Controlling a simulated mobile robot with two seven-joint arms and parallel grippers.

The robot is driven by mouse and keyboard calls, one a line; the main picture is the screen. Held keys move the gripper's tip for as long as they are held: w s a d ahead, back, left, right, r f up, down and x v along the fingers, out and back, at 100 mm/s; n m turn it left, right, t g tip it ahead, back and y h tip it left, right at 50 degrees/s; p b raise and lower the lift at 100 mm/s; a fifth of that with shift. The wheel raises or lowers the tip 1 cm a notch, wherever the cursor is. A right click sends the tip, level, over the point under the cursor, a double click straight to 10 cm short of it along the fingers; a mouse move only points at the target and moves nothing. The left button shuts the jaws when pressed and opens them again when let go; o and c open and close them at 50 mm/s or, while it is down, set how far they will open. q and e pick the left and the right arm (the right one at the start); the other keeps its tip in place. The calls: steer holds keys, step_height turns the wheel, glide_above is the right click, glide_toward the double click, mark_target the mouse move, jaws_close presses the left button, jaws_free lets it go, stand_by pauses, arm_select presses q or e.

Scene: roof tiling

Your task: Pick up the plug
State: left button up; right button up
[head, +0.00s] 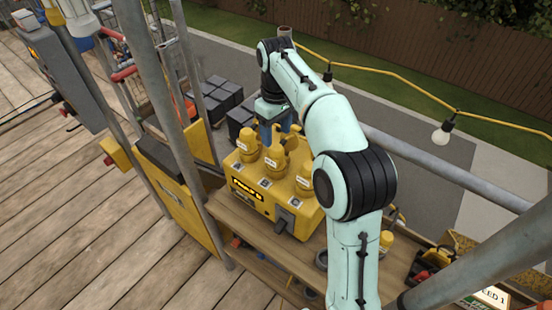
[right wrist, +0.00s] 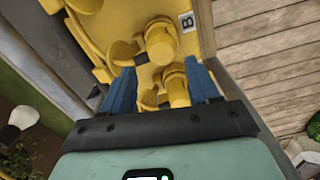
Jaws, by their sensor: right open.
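A yellow power box (head: 250,192) with a lit label stands on a wooden shelf. Several yellow plugs (head: 275,160) stand upright on its top. My right gripper (head: 270,133) is above the far side of the box, partly hidden by the plugs. In the right wrist view its blue fingers (right wrist: 160,72) are apart, with yellow plugs (right wrist: 174,88) showing between and beyond them. I cannot tell whether a finger touches a plug. My left gripper is not in view.
The wooden shelf (head: 275,248) has a clear strip before the box. Grey scaffold poles (head: 152,80) rise at the left, and a rail (head: 440,168) runs behind my arm. A bulb (head: 441,134) hangs from a yellow cable. Dark blocks (head: 222,95) lie behind the box.

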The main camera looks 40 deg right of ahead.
mark_target(276, 155)
steer(key=f, duration=0.3)
steer(key=shift+s+f, duration=0.1)
steer(key=shift+s, duration=0.15)
steer(key=shift+w+f+b, duration=0.1)
steer(key=shift+f+b, duration=0.2)
steer(key=shift+f, duration=0.15)
step_height(276, 155, down, 4)
steer(key=shift+a+r+b, duration=0.1)
steer(key=shift+r+b, duration=0.05)
steer(key=shift+b, duration=0.3)
steer(key=shift+f, duration=0.55)
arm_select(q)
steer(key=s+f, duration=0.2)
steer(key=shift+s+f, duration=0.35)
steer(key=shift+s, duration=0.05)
arm_select(e)
steer(key=shift+c, duration=1.3)
steer(key=c, duration=0.7)
